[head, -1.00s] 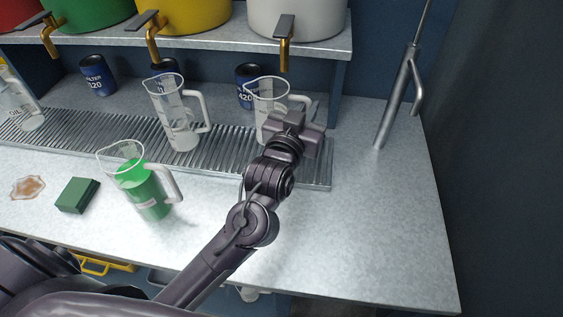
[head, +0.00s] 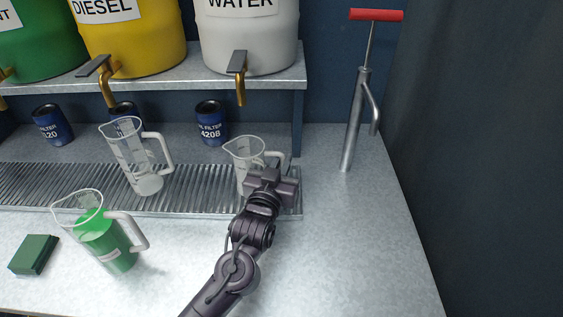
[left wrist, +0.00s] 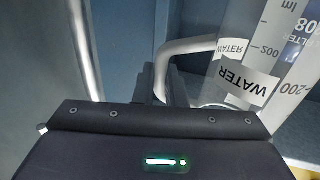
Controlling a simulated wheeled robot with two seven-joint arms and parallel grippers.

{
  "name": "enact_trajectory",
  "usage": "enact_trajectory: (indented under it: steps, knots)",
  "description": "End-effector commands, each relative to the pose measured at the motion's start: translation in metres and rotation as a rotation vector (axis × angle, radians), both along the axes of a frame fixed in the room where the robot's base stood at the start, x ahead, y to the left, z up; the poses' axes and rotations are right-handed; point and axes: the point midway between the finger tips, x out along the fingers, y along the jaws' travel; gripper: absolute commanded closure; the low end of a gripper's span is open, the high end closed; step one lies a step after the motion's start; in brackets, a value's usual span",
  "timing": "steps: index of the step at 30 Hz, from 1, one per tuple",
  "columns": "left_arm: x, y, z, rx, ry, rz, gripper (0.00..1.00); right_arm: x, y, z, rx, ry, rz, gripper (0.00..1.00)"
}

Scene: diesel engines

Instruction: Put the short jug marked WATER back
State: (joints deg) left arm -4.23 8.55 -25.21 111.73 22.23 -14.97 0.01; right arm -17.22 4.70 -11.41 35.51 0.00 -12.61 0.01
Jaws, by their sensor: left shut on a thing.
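The short clear jug marked WATER (head: 243,156) is at the right end of the drip grate (head: 70,188), upright and seemingly empty. My left gripper (head: 274,180) is at its right side, shut on its handle. The gripper hides the lower part of the jug, so I cannot tell whether its base touches the grate. In the left wrist view the WATER label on the jug (left wrist: 246,88) and the white handle (left wrist: 185,47) show close in front of my gripper (left wrist: 176,88). My right gripper is not in view.
A taller clear jug (head: 140,165) stands on the grate to the left. A jug with green liquid (head: 105,240) and a green block (head: 34,254) are on the bench. The WATER drum's tap (head: 240,85) hangs above. A red-handled pump (head: 355,120) stands right.

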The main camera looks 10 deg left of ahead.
Motion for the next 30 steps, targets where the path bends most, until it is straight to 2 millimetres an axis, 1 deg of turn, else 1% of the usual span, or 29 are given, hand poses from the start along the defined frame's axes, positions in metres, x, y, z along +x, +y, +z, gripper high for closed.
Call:
enact_trajectory:
  steps: [9, 10, 15, 25, 28, 30]
  knots:
    - [0.000, 0.000, -0.002, 0.000, -0.001, 0.000, 1.00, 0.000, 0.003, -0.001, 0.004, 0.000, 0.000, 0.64]
    - [0.000, 0.000, -0.003, -0.001, -0.001, 0.000, 0.88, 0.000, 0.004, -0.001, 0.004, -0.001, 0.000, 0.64]
    - [0.000, 0.000, -0.002, -0.001, -0.001, 0.000, 0.68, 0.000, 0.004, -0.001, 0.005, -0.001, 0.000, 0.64]
    - [-0.001, 0.000, 0.001, -0.001, -0.001, 0.000, 0.68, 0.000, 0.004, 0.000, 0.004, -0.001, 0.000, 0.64]
    - [-0.013, 0.001, -0.002, 0.000, 0.001, 0.000, 0.68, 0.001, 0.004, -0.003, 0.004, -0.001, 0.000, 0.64]
    - [-0.025, 0.001, -0.003, -0.001, 0.002, -0.002, 0.68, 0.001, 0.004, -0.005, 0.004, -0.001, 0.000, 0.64]
